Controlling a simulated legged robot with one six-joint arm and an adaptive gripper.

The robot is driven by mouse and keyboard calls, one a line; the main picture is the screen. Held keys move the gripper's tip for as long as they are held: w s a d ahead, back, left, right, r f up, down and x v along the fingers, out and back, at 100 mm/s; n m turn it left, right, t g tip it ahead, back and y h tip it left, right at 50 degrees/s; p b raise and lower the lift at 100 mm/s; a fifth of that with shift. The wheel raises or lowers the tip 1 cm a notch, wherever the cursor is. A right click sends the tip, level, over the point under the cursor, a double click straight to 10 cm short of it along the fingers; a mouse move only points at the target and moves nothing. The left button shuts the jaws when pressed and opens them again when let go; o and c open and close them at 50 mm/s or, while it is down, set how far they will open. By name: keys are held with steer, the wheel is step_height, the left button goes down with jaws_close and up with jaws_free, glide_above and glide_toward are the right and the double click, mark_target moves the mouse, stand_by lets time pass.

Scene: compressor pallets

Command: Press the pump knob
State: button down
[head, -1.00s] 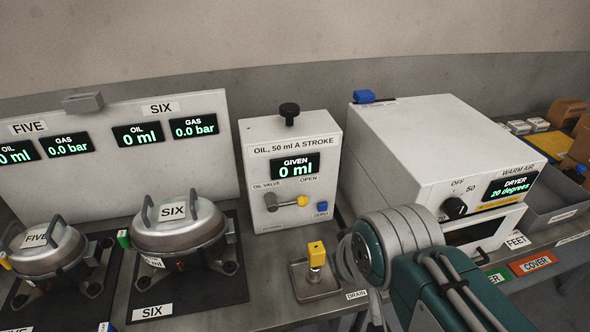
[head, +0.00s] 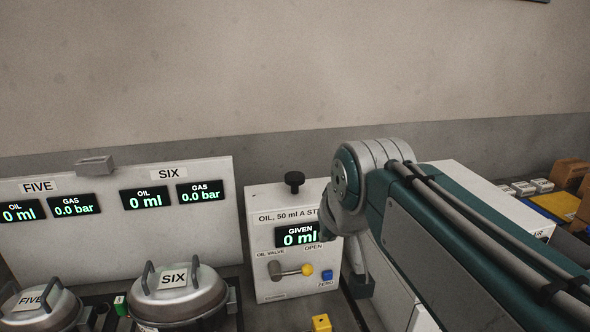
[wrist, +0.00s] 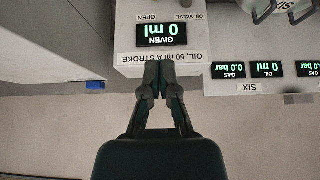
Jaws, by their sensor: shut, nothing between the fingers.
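The pump knob (head: 294,180) is black and mushroom-shaped. It stands upright on top of the white oil box (head: 268,284) in the head view. The box's display (head: 298,235) reads 0 ml given. The wrist view is upside down and shows the box's label (wrist: 159,57) and display (wrist: 161,34). My gripper (wrist: 162,64) is shut and empty there, its fingertips overlapping the label and top edge of the box. The knob cannot be made out in the wrist view.
The oil valve lever (head: 290,270) with a yellow end and the blue zero button (head: 327,275) are on the box's front. Pot SIX (head: 178,299) stands to the left before a gauge panel (head: 110,230). The white dryer (head: 508,211) is right, partly behind my arm.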

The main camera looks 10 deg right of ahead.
steer(key=w+r+t, duration=0.1)
steer(key=w+r, duration=1)
steer(key=w, duration=0.5)
steer(key=shift+w+r+t, duration=0.15)
steer(key=shift+r+t, duration=0.15)
steer(key=shift+t, duration=0.1)
steer(key=shift+a, duration=0.1)
glide_above(293, 172)
steer(key=s, duration=0.2)
step_height(293, 172, down, 8)
steer(key=shift+r, duration=0.15)
step_height(293, 172, down, 2)
steer(key=shift+s+f, duration=0.15)
steer(key=shift+f, duration=0.7)
